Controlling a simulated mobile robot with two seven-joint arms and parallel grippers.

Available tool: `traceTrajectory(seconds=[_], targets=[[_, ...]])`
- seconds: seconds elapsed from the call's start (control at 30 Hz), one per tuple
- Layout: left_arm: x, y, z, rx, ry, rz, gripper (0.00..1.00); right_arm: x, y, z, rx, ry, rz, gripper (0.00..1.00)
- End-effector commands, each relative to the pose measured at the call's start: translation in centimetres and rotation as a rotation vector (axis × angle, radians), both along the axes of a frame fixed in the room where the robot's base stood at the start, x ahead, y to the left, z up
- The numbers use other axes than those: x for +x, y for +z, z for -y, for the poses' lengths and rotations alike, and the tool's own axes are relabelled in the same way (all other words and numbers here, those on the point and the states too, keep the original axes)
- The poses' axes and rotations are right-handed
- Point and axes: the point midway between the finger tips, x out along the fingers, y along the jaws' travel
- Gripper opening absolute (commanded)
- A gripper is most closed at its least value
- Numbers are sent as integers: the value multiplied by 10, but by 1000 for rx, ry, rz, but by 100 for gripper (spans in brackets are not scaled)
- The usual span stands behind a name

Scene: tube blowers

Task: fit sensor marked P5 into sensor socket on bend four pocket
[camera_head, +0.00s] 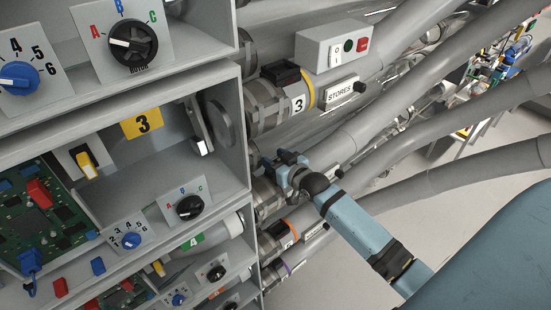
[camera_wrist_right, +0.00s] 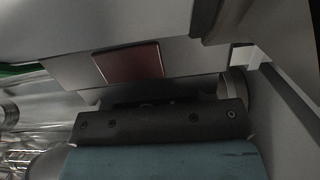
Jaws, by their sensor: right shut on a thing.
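A green label reading 4 (camera_head: 193,241) marks a lower bay of the grey rack, left of and below my right gripper. My right gripper (camera_head: 281,160) is just outside the rack's right edge, beside the bay with the yellow 3 label (camera_head: 142,123). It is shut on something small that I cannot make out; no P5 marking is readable. The wrist view is dark and shows a plate with screws (camera_wrist_right: 160,122), a reddish-brown rectangle (camera_wrist_right: 128,62) and grey surfaces close by. I cannot pick out the sensor socket. My left gripper is not in view.
Thick grey tubes (camera_head: 409,80) run up to the right from the rack. A tube collar marked 3 (camera_head: 265,103) is above my gripper, with a switch box (camera_head: 332,46) higher up. Circuit boards (camera_head: 48,222) and knobs (camera_head: 190,207) fill the left. Open floor (camera_head: 345,272) lies at lower right.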

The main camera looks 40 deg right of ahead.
Motion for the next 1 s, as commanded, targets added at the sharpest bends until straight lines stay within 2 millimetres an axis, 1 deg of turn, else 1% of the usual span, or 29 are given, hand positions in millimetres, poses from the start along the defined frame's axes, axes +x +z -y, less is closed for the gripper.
traceTrajectory(seconds=[0.37, 0.83, 0.87, 0.9, 0.97, 1.0], targets=[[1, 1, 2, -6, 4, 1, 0, 0, 0, 0, 0, 0, 0, 24], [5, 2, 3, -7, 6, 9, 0, 0, -6, 0, 0, 0, -1, 24], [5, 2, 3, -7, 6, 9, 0, 0, -6, 0, 0, 0, -1, 53], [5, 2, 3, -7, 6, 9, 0, 0, -6, 0, 0, 0, -1, 62], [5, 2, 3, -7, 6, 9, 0, 0, -6, 0, 0, 0, -1, 76], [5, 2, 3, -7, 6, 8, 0, 0, -6, 0, 0, 0, -1, 78]])
